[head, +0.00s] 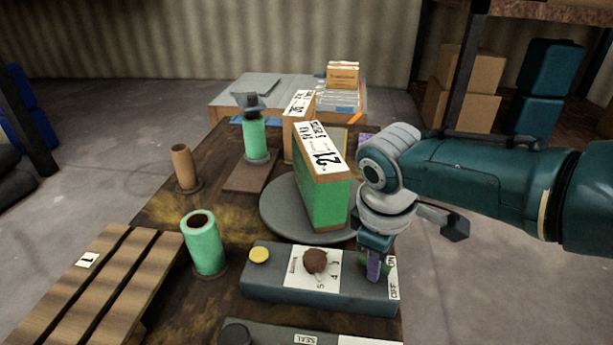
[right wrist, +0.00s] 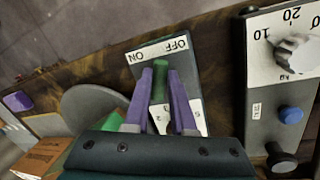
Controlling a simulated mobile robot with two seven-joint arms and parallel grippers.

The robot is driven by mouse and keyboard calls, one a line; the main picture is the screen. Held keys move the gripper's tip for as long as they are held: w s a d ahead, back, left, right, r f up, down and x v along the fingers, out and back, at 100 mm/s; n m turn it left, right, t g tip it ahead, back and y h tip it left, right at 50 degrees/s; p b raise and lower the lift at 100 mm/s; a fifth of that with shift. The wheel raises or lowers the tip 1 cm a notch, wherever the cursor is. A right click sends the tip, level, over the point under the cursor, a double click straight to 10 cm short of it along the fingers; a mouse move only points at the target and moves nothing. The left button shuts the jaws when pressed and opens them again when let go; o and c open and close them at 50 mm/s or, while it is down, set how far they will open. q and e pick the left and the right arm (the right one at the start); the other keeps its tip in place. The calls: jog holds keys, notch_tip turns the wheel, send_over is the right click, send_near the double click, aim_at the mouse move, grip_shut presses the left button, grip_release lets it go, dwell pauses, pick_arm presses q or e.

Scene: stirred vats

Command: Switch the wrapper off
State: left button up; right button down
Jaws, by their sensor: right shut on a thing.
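The wrapper's grey control box (head: 275,288) lies at the front of the workbench, with a yellow button, a brown dial and a switch at its right end. The switch has a green lever (right wrist: 160,83) beside a plate (right wrist: 157,50) marked ON and OFF. My right gripper (head: 375,268) is over this end of the box, its purple fingers shut on the green lever, one on each side in the right wrist view (right wrist: 161,100). The fingers partly hide the lever, and I cannot tell its position. A green-wrapped box (head: 322,185) stands on the grey turntable (head: 280,218). My left gripper is not in view.
A green film roll (head: 204,246) and a brown tube (head: 184,165) stand on the left. A wooden pallet (head: 65,285) is at front left. A second panel (head: 290,333) marked SEAL lies nearer. In the right wrist view, a panel (right wrist: 283,75) with a dial is at the right.

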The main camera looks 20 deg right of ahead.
jog(key=shift+a+m+g, duration=0.1)
jog(key=shift+m+g, duration=0.2)
jog(key=shift+m, duration=1.7)
jog(key=shift+m+b, duration=0.3)
jog(key=c, duration=0.8)
grip_release()
jog(key=shift+o, duration=0.2)
notch_tip(320, 180, up, 10)
jog(key=a+p, duration=0.2)
jog(key=p, duration=0.4)
jog(key=shift+s+p, duration=0.2)
jog(key=shift+p, duration=0.1)
jog(key=shift+f, duration=0.15)
